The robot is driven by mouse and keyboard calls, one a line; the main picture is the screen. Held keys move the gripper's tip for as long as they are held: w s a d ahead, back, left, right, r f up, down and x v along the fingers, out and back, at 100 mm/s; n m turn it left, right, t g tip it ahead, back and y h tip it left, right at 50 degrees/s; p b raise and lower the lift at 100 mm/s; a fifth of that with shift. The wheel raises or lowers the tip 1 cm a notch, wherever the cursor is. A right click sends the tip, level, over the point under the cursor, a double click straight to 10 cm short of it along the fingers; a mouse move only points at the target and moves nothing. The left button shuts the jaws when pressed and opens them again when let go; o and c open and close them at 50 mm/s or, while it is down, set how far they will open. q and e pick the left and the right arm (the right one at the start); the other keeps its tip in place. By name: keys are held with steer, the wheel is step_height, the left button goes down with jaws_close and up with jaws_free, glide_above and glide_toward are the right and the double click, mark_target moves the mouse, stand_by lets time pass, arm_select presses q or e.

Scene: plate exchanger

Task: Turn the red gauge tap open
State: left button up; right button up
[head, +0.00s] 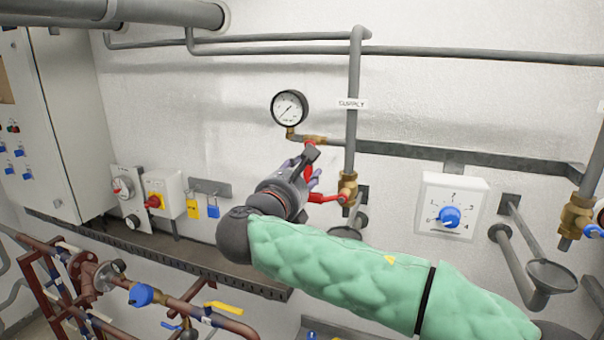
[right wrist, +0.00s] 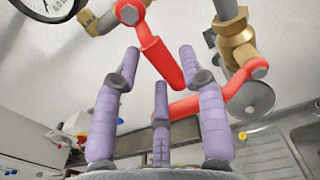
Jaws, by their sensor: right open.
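The red gauge tap (head: 308,172) hangs down from a brass fitting (head: 315,140) below the round pressure gauge (head: 289,108). In the right wrist view the tap's red handle (right wrist: 160,55) points down and slightly right, in the space between my fingers. My right gripper (head: 313,168) is open around the handle, with purple finger pads on either side; it also shows in the right wrist view (right wrist: 159,70). I cannot tell whether any finger touches the handle. Gripper and fingers partly hide the tap in the head view. My left gripper is not in view.
A second red lever (head: 325,198) on the brass supply valve (head: 347,188) lies close right of my fingers; it crosses behind them in the wrist view (right wrist: 195,104). A grey vertical pipe (head: 352,130) rises above it. A white dial box (head: 451,206) is farther right.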

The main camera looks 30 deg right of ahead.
jaws_close()
